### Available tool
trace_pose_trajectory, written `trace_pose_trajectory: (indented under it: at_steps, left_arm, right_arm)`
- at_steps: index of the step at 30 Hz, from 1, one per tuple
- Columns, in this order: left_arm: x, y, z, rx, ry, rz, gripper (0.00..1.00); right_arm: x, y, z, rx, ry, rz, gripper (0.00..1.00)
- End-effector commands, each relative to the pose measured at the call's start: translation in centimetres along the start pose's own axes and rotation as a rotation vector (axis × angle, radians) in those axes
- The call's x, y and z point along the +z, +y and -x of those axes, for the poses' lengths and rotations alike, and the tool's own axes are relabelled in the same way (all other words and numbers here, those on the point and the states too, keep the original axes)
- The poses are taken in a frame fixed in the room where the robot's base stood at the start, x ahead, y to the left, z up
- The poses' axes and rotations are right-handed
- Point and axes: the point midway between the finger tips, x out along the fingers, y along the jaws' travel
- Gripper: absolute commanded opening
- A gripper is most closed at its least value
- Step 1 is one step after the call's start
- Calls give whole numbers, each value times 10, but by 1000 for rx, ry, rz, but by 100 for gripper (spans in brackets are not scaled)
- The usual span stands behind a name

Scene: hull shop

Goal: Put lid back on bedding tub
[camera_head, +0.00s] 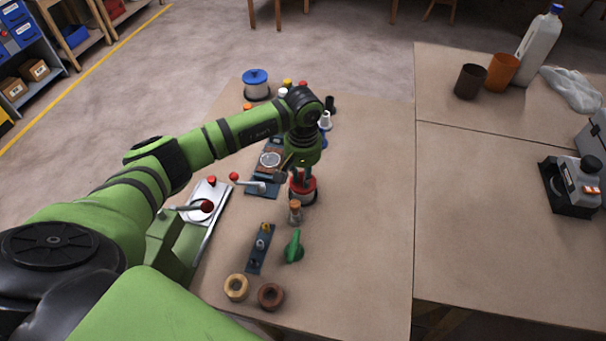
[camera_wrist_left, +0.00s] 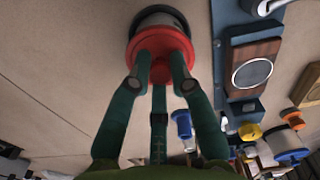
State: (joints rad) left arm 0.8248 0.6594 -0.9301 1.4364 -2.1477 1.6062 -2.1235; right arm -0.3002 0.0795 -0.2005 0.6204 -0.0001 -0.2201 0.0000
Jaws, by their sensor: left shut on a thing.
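My left gripper (camera_head: 302,178) points down over the red lid (camera_head: 311,184) near the middle of the bench. In the left wrist view, the fingers of my gripper (camera_wrist_left: 161,72) close together at the middle of the red lid (camera_wrist_left: 148,42); the part they grip is mostly hidden by them. The pale, dark-rimmed tub (camera_wrist_left: 160,16) shows just beyond the lid, which covers much of it. I cannot tell whether the lid rests on the tub or is slightly above it. My right gripper is not in view.
A blue-lidded tub (camera_head: 256,86) stands at the back. A red-knobbed lever device (camera_head: 262,188) is close left of my gripper. A cork-topped bottle (camera_head: 295,212) and a green piece (camera_head: 293,247) are in front. The bench to the right (camera_head: 370,220) is clear.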

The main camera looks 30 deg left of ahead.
Motion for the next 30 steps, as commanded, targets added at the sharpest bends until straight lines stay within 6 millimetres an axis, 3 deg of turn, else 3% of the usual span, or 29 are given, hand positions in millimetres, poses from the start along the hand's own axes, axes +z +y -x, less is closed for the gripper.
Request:
trace_pose_trajectory:
  at_steps: [6, 7, 9, 16, 17, 18, 19, 30]
  left_arm:
    - [0, 0, 0, 0, 0, 0, 0]
    - [0, 0, 0, 0, 0, 0, 25]
    - [0, 0, 0, 0, 0, 0, 49]
    - [0, 0, 0, 0, 0, 0, 49]
    - [0, 0, 0, 0, 0, 0, 53]
    - [0, 0, 0, 0, 0, 0, 65]
    - [0, 0, 0, 0, 0, 0, 71]
    - [0, 0, 1, 0, 0, 0, 72]
  right_arm:
    - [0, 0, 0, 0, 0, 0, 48]
    - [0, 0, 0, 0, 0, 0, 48]
    - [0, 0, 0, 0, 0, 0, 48]
    - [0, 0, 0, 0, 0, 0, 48]
    - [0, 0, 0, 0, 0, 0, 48]
    - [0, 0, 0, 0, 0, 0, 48]
    - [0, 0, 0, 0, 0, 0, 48]
    - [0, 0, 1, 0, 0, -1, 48]
